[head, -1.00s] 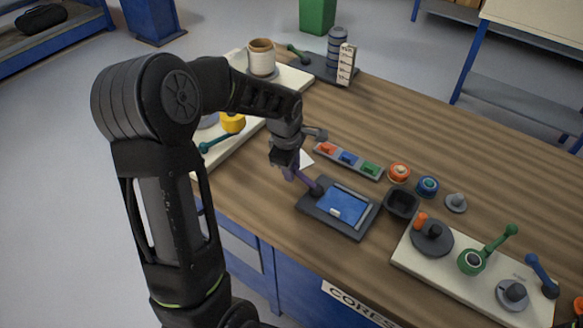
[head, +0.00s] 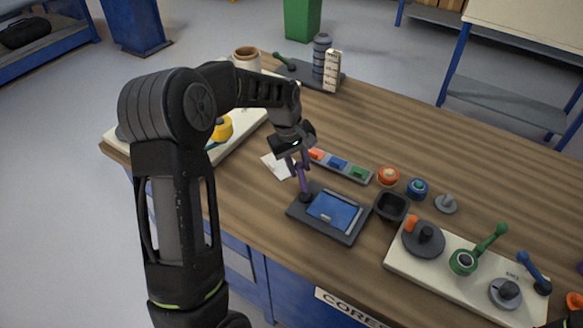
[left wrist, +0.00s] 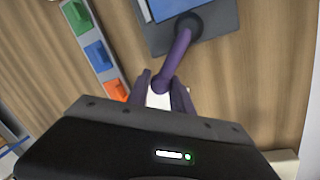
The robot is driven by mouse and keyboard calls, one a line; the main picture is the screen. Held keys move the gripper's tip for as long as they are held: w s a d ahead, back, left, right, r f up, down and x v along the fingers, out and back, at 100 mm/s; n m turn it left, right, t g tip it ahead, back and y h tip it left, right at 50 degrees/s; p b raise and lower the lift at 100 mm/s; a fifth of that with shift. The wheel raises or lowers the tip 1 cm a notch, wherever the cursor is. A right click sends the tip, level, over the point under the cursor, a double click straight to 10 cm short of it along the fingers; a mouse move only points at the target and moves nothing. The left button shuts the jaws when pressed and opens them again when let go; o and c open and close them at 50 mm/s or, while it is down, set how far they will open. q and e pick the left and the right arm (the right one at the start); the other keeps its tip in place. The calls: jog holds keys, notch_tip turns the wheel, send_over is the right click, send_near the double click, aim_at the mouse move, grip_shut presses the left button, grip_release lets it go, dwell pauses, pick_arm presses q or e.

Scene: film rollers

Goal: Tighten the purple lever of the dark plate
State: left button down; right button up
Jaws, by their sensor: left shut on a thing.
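The dark plate (head: 351,236) lies on the wooden table with a blue panel on it. Its purple lever (head: 304,186) stands up from the plate's left corner in the head view. My left gripper (head: 298,158) is above that corner and shut on the purple lever near its upper end. In the left wrist view the lever (left wrist: 178,55) runs from its round dark base on the plate (left wrist: 219,35) to between the fingers of my left gripper (left wrist: 163,92). The fingers hide part of the lever's end. My right gripper is not in view.
A grey tray (head: 366,180) with orange, blue and green pieces lies just behind the plate. A black bowl (head: 391,206) stands right of it. A pale board (head: 400,262) with a green lever (head: 490,240) is further right.

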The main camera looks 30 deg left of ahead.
pick_arm(q)
jog(key=shift+w+d+m+g+h, duration=0.1)
jog(key=shift+w+d+m, duration=0.25)
jog(key=shift+m, duration=0.4)
jog(key=shift+w+d+m+g+h, duration=0.1)
jog(key=shift+w+d+m, duration=0.15)
jog(key=shift+d+m, duration=0.35)
jog(key=shift+w+d+m+g+h, duration=0.1)
jog(key=shift+w+d+m, duration=0.2)
jog(key=shift+m, duration=0.55)
jog(key=c, duration=1.1)
grip_release()
jog(key=shift+c, duration=0.2)
jog(key=shift+r, duration=0.15)
notch_tip(320, 180, up, 7)
jog(key=a, duration=0.1)
jog(key=shift+s+r+b, duration=0.2)
jog(key=shift+s+b, duration=0.15)
jog(key=shift+s, duration=0.05)
jog(key=shift+s+a, duration=0.1)
